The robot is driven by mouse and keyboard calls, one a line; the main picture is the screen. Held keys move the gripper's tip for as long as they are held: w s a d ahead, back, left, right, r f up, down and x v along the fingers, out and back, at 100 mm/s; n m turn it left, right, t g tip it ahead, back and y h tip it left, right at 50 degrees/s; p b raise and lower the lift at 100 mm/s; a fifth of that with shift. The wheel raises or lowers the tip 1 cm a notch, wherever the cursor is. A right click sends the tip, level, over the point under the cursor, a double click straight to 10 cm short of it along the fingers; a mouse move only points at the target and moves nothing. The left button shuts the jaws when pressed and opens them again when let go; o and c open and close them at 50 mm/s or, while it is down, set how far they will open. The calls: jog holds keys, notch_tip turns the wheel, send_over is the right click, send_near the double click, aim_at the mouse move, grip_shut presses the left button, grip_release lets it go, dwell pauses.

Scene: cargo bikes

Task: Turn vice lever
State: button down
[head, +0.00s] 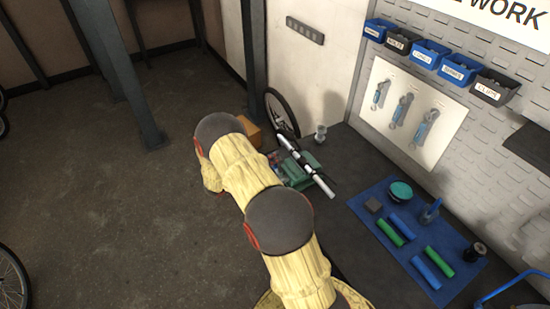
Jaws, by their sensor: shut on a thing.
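A green vice (297,174) stands at the left end of the dark workbench. A black-and-white tube (306,163) lies across its top, apparently between the jaws. My arm crosses the middle of the view in front of the vice's left side. I cannot make out the vice lever; it seems to be hidden behind my arm. My gripper is hidden too, so I cannot see what it touches.
A blue mat (405,262) on the bench holds green and blue grips and a round tin (400,191). A small clear jar (320,134) stands behind the vice. Labelled bins (430,54) and wrenches (404,108) hang on the wall. A dark post (254,60) rises behind my arm.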

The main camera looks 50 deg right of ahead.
jog(key=shift+w+d+f+n+g, duration=0.15)
jog(key=shift+w+f+n, duration=0.35)
jog(key=shift+n, duration=0.15)
jog(key=shift+w+d+f+n+g, duration=0.15)
jog(key=shift+w+f+n, duration=0.25)
jog(key=shift+n, duration=0.25)
jog(key=shift+f, duration=0.1)
jog(key=c, duration=1.8)
grip_release()
jog(key=shift+o, duration=0.2)
jog(key=shift+a, duration=0.1)
jog(key=v, duration=1.2)
